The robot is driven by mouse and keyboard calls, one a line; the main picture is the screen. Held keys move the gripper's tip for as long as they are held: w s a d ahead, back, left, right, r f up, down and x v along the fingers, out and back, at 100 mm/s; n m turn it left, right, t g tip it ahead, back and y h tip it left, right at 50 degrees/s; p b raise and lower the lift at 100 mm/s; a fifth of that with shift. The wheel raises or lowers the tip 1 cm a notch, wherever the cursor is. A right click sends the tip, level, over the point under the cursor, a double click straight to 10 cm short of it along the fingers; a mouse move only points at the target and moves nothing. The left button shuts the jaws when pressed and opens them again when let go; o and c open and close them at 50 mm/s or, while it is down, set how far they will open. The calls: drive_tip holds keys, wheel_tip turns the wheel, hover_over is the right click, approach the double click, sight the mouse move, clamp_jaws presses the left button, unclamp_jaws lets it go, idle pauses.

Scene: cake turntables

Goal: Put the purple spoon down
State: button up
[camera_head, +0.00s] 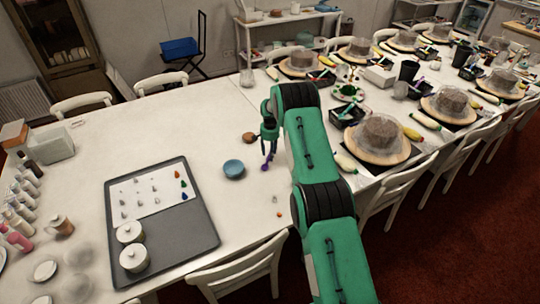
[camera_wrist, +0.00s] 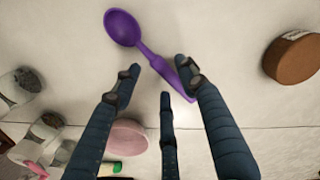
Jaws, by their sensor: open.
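The purple spoon (camera_wrist: 124,30) shows in the wrist view with its bowl toward the top and its handle slanting down to the right, between and partly behind my fingertips. It appears to lie on the white tabletop, though a small gap is hard to tell. In the head view the spoon (camera_head: 265,163) is a small purple shape just below my gripper (camera_head: 269,127), right of the blue bowl. My gripper (camera_wrist: 160,80) is open, its dark fingers spread around the handle end.
The blue bowl (camera_head: 233,169) and a brown round item (camera_head: 249,137) are close by on the white table (camera_head: 205,130). A grey tray (camera_head: 206,232) with white pots lies to the left. Cake turntables (camera_head: 379,148) line the right side. Bare table lies behind the bowl.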

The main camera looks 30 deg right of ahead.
wheel_tip(320, 180, up, 11)
drive_tip(key=shift+f+p, duration=0.15)
drive_tip(key=shift+p, duration=0.25)
idle(0.4)
